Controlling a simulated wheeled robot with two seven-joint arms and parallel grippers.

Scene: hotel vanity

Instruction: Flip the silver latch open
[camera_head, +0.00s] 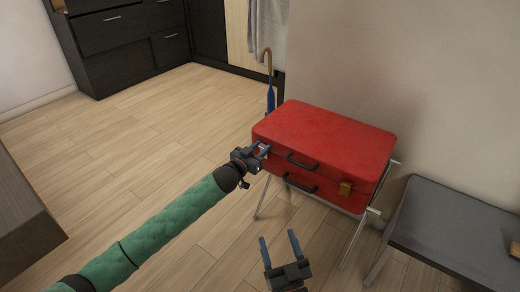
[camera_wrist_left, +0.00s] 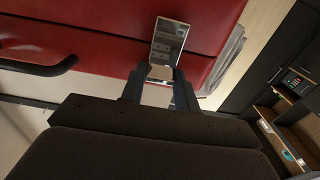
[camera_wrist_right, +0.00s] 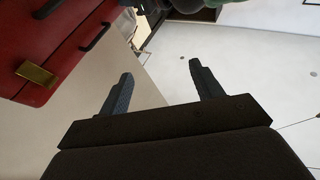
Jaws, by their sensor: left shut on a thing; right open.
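The red suitcase (camera_head: 330,142) lies closed on a metal rack, its front facing me, with two dark handles. The silver latch (camera_wrist_left: 168,42) is at the left end of its front seam and shows in the left wrist view. My left gripper (camera_head: 264,150) is at this latch, its fingers (camera_wrist_left: 160,76) shut on the latch's lower part. In the head view the gripper mostly hides the silver latch. A gold latch (camera_head: 345,188) is at the right end of the front; it also shows in the right wrist view (camera_wrist_right: 36,74). My right gripper (camera_head: 279,252) is open and empty, in front of and below the suitcase.
The metal rack (camera_head: 357,240) has thin legs under the suitcase. A grey-topped bench (camera_head: 455,225) stands close on the right. An umbrella (camera_head: 269,85) leans behind the suitcase's left corner. The wooden floor (camera_head: 130,150) to the left is clear.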

